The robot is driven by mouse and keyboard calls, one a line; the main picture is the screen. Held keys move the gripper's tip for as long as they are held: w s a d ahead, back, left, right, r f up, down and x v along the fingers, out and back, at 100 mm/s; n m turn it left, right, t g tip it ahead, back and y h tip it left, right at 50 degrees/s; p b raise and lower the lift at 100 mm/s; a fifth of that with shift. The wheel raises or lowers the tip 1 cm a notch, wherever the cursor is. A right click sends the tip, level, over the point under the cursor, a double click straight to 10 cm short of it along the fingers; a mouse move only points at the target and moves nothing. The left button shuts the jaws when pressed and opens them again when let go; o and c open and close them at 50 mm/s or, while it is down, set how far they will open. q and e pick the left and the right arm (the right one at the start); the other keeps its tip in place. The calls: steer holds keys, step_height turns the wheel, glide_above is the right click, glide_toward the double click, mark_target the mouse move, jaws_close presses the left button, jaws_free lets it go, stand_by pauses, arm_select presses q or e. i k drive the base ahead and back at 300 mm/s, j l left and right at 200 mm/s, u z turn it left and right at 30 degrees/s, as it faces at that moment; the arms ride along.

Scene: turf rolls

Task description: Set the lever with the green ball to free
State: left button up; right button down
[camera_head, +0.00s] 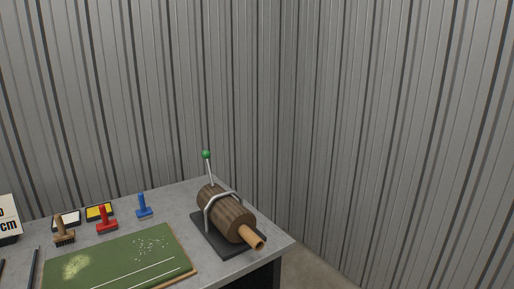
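The lever (210,172) is a thin metal rod with a green ball (206,154) on its top end. It stands nearly upright, its top tilted slightly to the left, at the back left side of a brown wooden roller (228,213). A grey metal bracket (223,196) arches over the roller, which rests on a dark base plate (205,238). A lighter wooden shaft end (254,240) sticks out toward the front right. The lever's lower end is hidden behind the roller. Neither gripper is in the head view.
The grey table (183,208) ends just right of the roller. A green board (125,262) lies in front, left of it. Blue (144,206), red (106,220) and brown (63,229) stamps and two pads (99,211) stand behind the board. Corrugated walls (130,90) rise close behind.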

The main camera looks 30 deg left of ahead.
mark_target(206, 154)
steer(key=i+l+z, duration=0.2)
steer(key=i, duration=1.1)
steer(key=i+u, duration=0.35)
steer(key=i+l+u, duration=0.1)
steer(key=u, duration=0.3)
steer(key=i+l+u, duration=0.15)
steer(key=u, duration=0.2)
steer(key=i+l+u, duration=0.1)
steer(key=u, duration=0.3)
steer(key=i+l+u, duration=0.2)
steer(key=u, duration=0.25)
steer(key=i+l+u, duration=0.1)
steer(key=u, duration=0.3)
steer(key=i+l+u, duration=0.15)
steer(key=l+u, duration=0.25)
steer(key=i+l+u, duration=0.1)
steer(key=l+u, duration=0.25)
steer(key=i+l+u, duration=0.1)
steer(key=l+u, duration=0.15)
steer(key=u, duration=0.15)
